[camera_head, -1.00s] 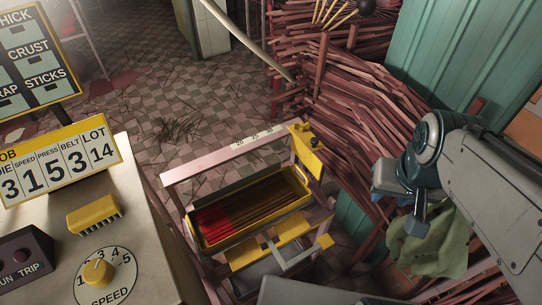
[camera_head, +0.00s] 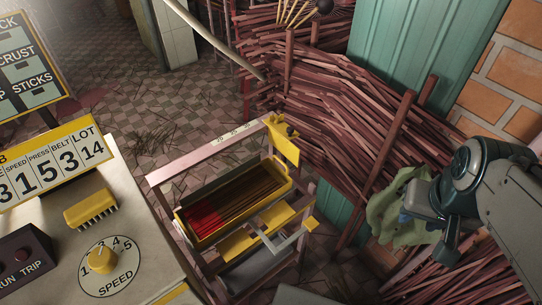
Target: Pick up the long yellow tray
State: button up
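The long yellow tray (camera_head: 243,217) sits in a pinkish metal frame at the middle left of the head view. It holds red sticks at its left end and brown sticks along the rest. My gripper (camera_head: 420,215) is at the right of the view, well to the right of the tray and apart from it. Its fingers are hard to make out, so I cannot tell whether it is open or shut. A green cloth (camera_head: 386,212) shows right beside the gripper; I cannot tell whether they touch.
The pinkish frame (camera_head: 166,176) surrounds the tray, with a yellow bracket (camera_head: 283,141) at its far right corner. A control console (camera_head: 140,235) with a speed dial stands at the left. Piled sticks (camera_head: 345,110) fill the area behind. Tiled floor (camera_head: 185,95) lies beyond the frame.

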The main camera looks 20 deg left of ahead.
aim_at(203, 220)
jog(key=i, duration=0.45)
jog(key=u, duration=0.5)
jog(key=k, duration=0.9)
jog(key=u, duration=1.35)
jog(key=i, duration=0.5)
jog(key=u, duration=0.05)
